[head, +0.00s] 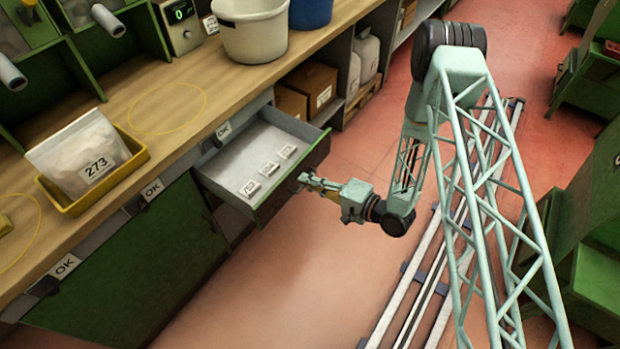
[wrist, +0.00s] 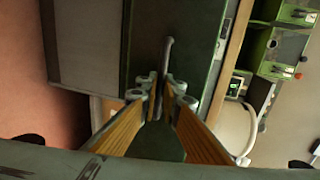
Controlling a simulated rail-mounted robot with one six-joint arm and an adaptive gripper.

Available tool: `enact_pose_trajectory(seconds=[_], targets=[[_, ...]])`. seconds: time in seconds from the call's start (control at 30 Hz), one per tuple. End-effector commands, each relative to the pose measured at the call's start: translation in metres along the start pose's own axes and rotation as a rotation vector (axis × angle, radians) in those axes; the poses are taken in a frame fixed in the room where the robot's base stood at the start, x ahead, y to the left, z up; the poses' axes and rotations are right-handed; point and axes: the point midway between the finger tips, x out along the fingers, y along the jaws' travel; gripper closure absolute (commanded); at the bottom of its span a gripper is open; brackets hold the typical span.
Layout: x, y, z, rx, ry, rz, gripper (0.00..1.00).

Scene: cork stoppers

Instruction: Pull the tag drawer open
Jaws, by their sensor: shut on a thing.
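The tag drawer (head: 235,165) stands pulled out from under the wooden bench in the head view. Several small white tags lie on its pale floor, one of them a tag (head: 269,168) near the middle. My gripper (head: 304,179) is at the drawer's front panel, on its outer side. In the wrist view my gripper (wrist: 158,92) has its fingertips closed around the drawer's handle (wrist: 167,55), a thin bar on the dark front. The part of the handle between the fingertips is hidden.
The bench top (head: 150,105) carries a yellow tray (head: 130,160) with a bag marked 273, and a white bucket (head: 250,35). Cardboard boxes (head: 310,85) stand under the bench beyond the drawer.

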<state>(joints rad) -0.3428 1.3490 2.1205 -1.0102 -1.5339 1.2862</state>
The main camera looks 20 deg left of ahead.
Motion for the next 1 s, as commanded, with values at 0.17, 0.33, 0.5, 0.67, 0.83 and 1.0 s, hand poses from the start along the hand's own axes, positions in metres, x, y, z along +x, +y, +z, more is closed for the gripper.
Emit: enact_pose_trajectory(seconds=[0.17,0.33,0.5,0.67,0.83,1.0], targets=[[0.000,0.000,-0.001,0.000,0.001,0.000,1.00],[0.000,0.000,-0.001,0.000,0.001,0.000,0.90],[0.000,0.000,-0.001,0.000,0.001,0.000,0.90],[-0.001,0.000,-0.001,0.000,0.001,0.000,0.90],[-0.007,0.000,-0.001,0.000,0.002,0.001,0.90],[-0.018,0.000,-0.001,0.001,0.002,0.000,0.90]])
